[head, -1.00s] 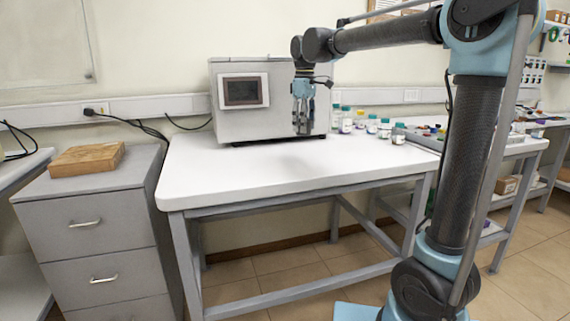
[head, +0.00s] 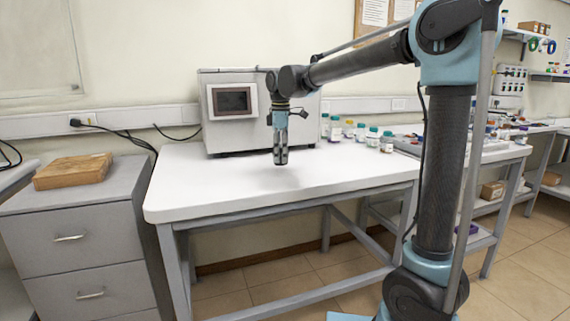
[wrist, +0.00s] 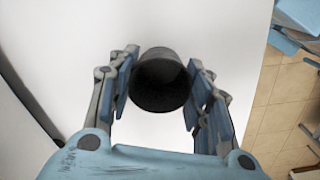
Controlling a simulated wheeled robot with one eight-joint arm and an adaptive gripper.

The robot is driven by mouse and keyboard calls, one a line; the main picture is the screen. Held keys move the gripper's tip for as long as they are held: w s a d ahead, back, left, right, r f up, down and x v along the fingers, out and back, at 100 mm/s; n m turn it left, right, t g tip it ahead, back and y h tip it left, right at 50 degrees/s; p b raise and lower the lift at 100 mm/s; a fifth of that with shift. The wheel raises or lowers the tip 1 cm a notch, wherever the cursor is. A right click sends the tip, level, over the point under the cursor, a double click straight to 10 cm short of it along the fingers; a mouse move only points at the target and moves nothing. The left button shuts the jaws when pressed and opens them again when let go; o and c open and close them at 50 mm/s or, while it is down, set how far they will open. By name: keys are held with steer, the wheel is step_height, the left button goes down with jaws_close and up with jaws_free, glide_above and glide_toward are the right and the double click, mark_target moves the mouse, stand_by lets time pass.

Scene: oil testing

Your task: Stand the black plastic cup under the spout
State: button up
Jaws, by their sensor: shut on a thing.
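The black plastic cup (wrist: 160,80) is between the two fingers of my gripper (wrist: 160,88) in the wrist view, its dark open mouth toward the camera. The fingers are shut on its sides. In the head view my gripper (head: 281,157) points down over the white table, in front of the grey machine (head: 222,138); the cup is hard to tell from the dark fingers there. The machine has a small screen (head: 232,101) at its left front. I cannot make out a spout; my arm covers part of the machine's front.
Several small bottles (head: 372,137) with coloured caps stand on the table's right, beside the machine. The front and left of the white table (head: 200,193) are clear. A drawer cabinet (head: 62,220) with a wooden box (head: 73,171) stands at the left.

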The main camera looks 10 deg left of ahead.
steer(key=shift+f, duration=1.55)
steer(key=shift+f, duration=0.1)
steer(key=o, duration=0.9)
steer(key=shift+o, duration=0.2)
